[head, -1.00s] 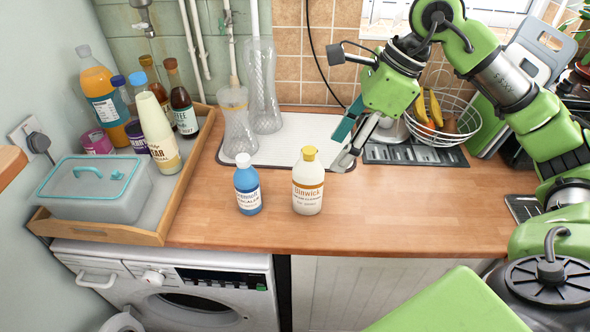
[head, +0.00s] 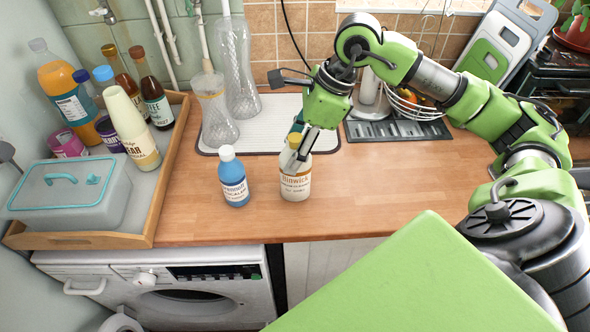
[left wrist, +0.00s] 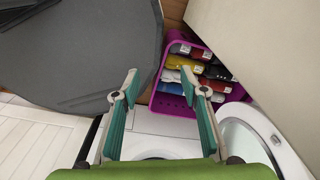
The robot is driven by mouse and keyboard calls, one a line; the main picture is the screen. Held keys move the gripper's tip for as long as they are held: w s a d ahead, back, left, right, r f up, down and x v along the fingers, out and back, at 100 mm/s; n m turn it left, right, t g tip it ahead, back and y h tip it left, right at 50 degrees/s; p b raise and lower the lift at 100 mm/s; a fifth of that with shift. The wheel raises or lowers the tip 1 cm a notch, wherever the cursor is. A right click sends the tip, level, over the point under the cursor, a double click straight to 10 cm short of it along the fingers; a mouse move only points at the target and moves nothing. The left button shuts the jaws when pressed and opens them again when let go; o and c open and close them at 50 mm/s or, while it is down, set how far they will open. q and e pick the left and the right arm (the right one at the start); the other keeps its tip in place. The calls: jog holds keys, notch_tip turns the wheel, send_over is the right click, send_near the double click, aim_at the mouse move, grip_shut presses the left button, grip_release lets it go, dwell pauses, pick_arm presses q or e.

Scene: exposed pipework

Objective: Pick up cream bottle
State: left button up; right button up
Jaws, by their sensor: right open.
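The cream bottle (head: 295,188), with a yellow cap and an orange-banded label, stands upright on the wooden counter. My right gripper (head: 294,156) is open at its upper part, with a finger in front of the neck and cap. The other finger is mostly hidden, so I cannot tell whether they touch the bottle. My left gripper shows only in the left wrist view (left wrist: 158,88), open and empty, away from the counter.
A blue bottle (head: 233,178) stands close left of the cream bottle. A wooden tray (head: 168,170) with bottles and a lidded box is at left. Glass vases (head: 217,120) stand behind on a white mat. The counter right of the bottle is clear. A purple crate (left wrist: 180,105) sits below my left gripper.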

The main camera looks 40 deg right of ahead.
aim_at(286, 159)
jog(key=p+x, duration=0.1)
jog(key=x, duration=0.2)
jog(key=shift+w+f, duration=0.15)
jog(key=shift+f, duration=0.1)
jog(key=shift+f+p, duration=0.25)
jog(key=shift+p, duration=0.05)
jog(key=shift+w+f, duration=0.1)
jog(key=shift+c, duration=0.7)
jog(key=c, duration=1.3)
pick_arm(q)
notch_tip(286, 159, up, 2)
jog(key=shift+w, duration=0.1)
pick_arm(e)
grip_shut()
pick_arm(q)
jog(key=shift+f, duration=0.15)
